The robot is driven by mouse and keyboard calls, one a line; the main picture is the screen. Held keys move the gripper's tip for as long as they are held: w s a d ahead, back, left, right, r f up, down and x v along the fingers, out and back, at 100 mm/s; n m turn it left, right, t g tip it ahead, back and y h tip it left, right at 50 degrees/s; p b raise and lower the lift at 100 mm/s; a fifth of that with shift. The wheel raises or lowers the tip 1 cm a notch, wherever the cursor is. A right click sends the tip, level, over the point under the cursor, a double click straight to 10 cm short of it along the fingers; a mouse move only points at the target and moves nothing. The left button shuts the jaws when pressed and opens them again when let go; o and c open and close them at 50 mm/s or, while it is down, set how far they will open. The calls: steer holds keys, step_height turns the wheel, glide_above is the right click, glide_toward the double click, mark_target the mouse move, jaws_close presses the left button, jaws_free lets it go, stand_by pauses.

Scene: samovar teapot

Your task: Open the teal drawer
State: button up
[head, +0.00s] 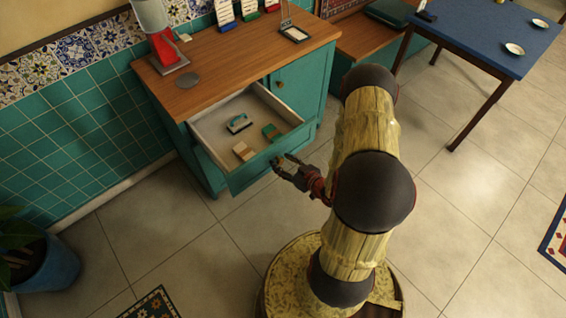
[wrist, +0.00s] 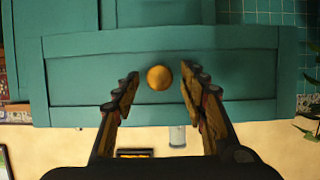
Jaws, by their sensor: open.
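The teal drawer (head: 262,170) is pulled well out of the teal cabinet (head: 303,87) in the head view. Its inside is visible, with a few small items lying in it. In the wrist view the drawer front (wrist: 80,87) shows with a round brass knob (wrist: 159,77). My gripper (head: 281,163) is at the drawer front in the head view. In the wrist view my gripper (wrist: 158,90) is open, with one finger on each side of the knob. Both fingers look apart from the knob.
The wooden cabinet top (head: 235,52) carries a red and clear dispenser (head: 160,40) and a small framed stand (head: 293,33). A blue table (head: 480,35) stands at the right. A potted plant (head: 40,262) is at the lower left. Tiled floor (head: 150,225) is free before the drawer.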

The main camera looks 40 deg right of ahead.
steer(key=v, duration=1.2)
stand_by(0.6)
